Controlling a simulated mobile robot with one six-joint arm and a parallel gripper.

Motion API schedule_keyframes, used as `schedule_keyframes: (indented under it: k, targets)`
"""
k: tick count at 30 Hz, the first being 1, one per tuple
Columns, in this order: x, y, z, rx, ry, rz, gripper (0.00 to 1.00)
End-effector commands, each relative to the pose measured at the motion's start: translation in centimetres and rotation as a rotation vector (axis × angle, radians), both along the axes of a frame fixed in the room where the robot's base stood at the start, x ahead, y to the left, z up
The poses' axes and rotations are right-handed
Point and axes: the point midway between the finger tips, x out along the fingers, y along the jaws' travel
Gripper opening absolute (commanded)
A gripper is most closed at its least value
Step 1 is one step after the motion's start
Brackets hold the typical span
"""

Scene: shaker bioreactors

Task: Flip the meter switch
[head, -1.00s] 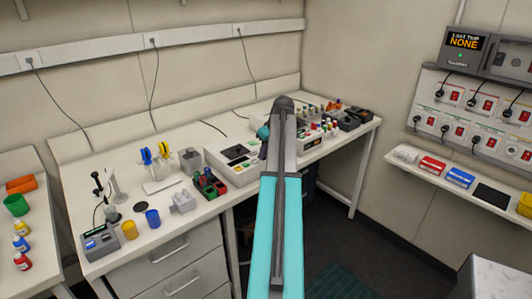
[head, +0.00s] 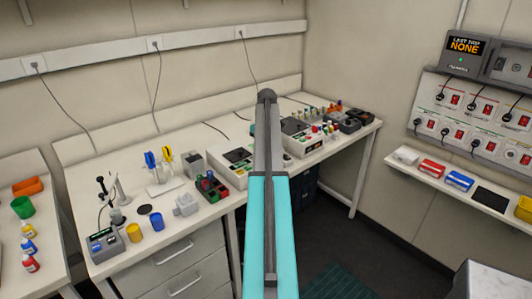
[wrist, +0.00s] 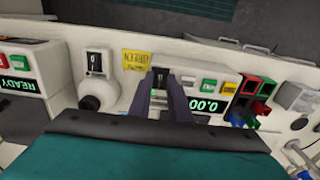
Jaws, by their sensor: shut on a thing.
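The meter, a white box with a lit display reading 0.00 (wrist: 203,106), lies under my gripper in the wrist view. In the head view a white box with a dark display (head: 238,156), which looks like it, stands left of my arm. My gripper (wrist: 161,88) has its two dark fingers close together at the meter's front edge, left of the display. They are shut on a small part there, which seems to be the meter switch; the fingers mostly cover it, so its position cannot be told. In the head view my arm hides the gripper.
Coloured racks (wrist: 257,90) stand right. A READY display (wrist: 18,84) is at far left.

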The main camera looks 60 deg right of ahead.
Motion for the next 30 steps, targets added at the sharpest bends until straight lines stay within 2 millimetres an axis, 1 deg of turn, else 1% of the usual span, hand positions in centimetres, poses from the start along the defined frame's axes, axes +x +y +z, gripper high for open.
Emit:
schedule_keyframes:
  k: [5, 14, 15, 16, 25, 30]
  targets:
    - [0.20, -0.13, 0.08, 0.013, 0.041, -0.001, 0.00]
    - [0.17, -0.03, 0.04, 0.015, 0.044, -0.001, 0.00]
    - [0.17, -0.02, 0.04, 0.015, 0.044, -0.001, 0.20]
    - [0.18, -0.03, 0.04, 0.015, 0.044, -0.001, 0.25]
    - [0.09, -0.07, 0.06, 0.014, 0.043, -0.002, 0.25]
    - [0.12, -0.10, 0.45, 0.013, 0.043, -0.002, 0.25]
